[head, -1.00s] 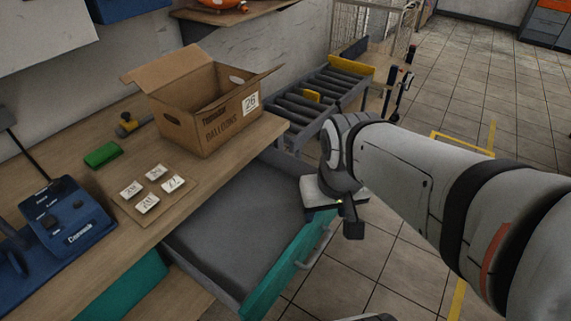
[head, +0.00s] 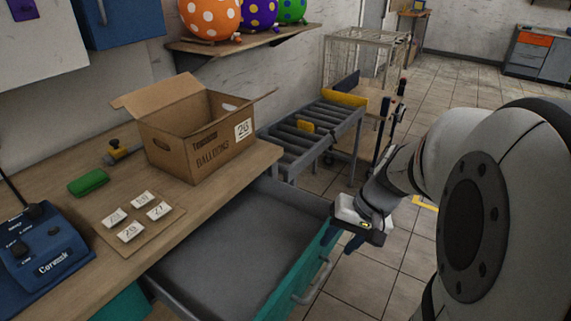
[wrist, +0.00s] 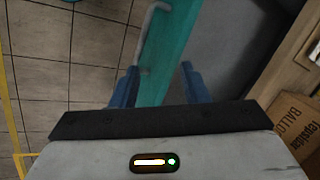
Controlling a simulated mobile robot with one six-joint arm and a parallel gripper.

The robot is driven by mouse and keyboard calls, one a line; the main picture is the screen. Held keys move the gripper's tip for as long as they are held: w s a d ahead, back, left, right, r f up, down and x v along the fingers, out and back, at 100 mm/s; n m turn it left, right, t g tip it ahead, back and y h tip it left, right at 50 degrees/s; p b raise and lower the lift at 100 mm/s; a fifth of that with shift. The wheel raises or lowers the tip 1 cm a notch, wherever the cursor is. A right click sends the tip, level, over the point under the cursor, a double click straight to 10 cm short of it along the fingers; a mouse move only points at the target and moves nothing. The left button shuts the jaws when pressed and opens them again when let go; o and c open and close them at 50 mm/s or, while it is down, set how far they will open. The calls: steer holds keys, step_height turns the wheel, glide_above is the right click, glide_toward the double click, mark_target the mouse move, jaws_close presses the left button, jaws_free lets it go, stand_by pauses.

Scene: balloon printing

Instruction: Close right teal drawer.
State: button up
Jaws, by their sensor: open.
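The right teal drawer (head: 292,277) is pulled out from under the wooden workbench, with its grey tray empty. Its metal handle (head: 313,280) is on the outer face of the teal front. In the head view my gripper (head: 352,243) is at the far end of the drawer front. In the wrist view my gripper (wrist: 157,88) is open, and its two blue fingers lie on either side of the teal drawer front (wrist: 166,60), one on the handle side and one on the tray side. I cannot tell whether either finger touches it.
On the workbench (head: 75,150) are a cardboard box (head: 190,150), several number cards (head: 130,232), a green object (head: 88,182) and a blue machine (head: 45,250). A roller conveyor (head: 300,135) stands behind the drawer. Tiled floor is open to the right.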

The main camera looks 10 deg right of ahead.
mark_target(330, 244)
steer(key=w+d+f+b, duration=0.1)
steer(key=d+f, duration=0.1)
steer(key=d+f+m+t+y+b, duration=0.1)
steer(key=d+f, duration=0.1)
steer(key=w+d+f+m+b, duration=0.1)
steer(key=d+f, duration=0.1)
steer(key=shift+w+f+t+y, duration=0.1)
steer(key=shift+w+t+y, duration=0.2)
steer(key=shift+y, duration=0.1)
steer(key=shift+c, duration=1.4)
steer(key=d+f+m+t+b, duration=0.1)
steer(key=d, duration=0.2)
steer(key=w+d+f+m+t+b, duration=0.1)
steer(key=d+f, duration=0.1)
steer(key=d, duration=0.1)
steer(key=d+f+m+t+b, duration=0.1)
steer(key=d, duration=0.2)
steer(key=shift+w+f+y, duration=0.3)
steer(key=shift+w+f, duration=0.05)
jaws_close()
steer(key=x, duration=0.4)
steer(key=w+r+b+x, duration=0.1)
steer(key=x, duration=0.3)
steer(key=a+x, duration=0.1)
steer(key=x, duration=0.2)
steer(key=shift+w+a+r, duration=0.1)
steer(key=shift+w+a, duration=0.2)
steer(key=shift+w, duration=0.05)
steer(key=shift+w+a, duration=0.35)
steer(key=shift+w, duration=0.1)
